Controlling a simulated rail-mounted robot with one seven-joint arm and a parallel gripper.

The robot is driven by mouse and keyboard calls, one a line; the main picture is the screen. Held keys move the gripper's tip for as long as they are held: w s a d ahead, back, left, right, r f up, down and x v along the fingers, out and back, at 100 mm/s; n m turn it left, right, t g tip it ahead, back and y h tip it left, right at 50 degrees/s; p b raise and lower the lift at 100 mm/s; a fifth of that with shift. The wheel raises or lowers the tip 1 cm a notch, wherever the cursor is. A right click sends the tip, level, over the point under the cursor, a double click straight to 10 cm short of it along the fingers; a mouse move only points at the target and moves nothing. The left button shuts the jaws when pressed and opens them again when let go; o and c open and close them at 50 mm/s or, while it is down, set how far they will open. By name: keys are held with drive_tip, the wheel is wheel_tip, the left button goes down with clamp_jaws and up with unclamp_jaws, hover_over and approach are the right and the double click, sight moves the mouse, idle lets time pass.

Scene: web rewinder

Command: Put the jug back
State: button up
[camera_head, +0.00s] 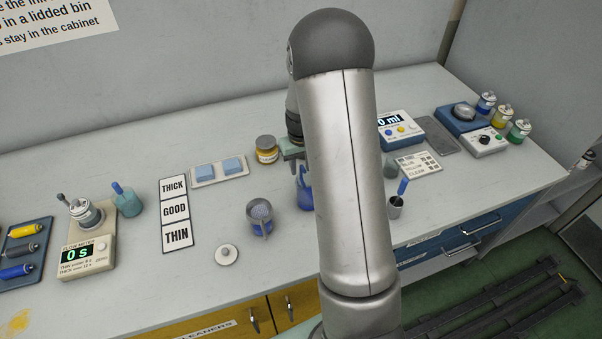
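A blue vessel (304,196), likely the jug, stands on the bench in the middle, partly hidden behind my arm. My gripper (293,153) is just above and behind it in the picture. My arm covers much of the gripper, and I cannot tell whether its fingers are apart or touch the vessel.
A round lid (227,256) lies near the front edge. THICK, GOOD and THIN cards (175,212) lie left of the cup. An amber jar (267,150) stands behind. A flow meter (88,245) is at left; a ml display unit (400,130) is at right.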

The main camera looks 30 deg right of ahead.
wheel_tip(320, 180, up, 8)
drive_tip(key=shift+f+b, duration=0.2)
drive_tip(key=shift+b, duration=0.15)
drive_tip(key=s+a+r, duration=0.7)
drive_tip(key=s+a, duration=0.2)
drive_tip(key=s, duration=0.3)
drive_tip(key=s+a, duration=0.2)
drive_tip(key=s, duration=0.5)
drive_tip(key=s+a+n, duration=0.1)
drive_tip(key=s+a, duration=0.2)
drive_tip(key=s, duration=0.4)
drive_tip(key=shift+t, duration=0.3)
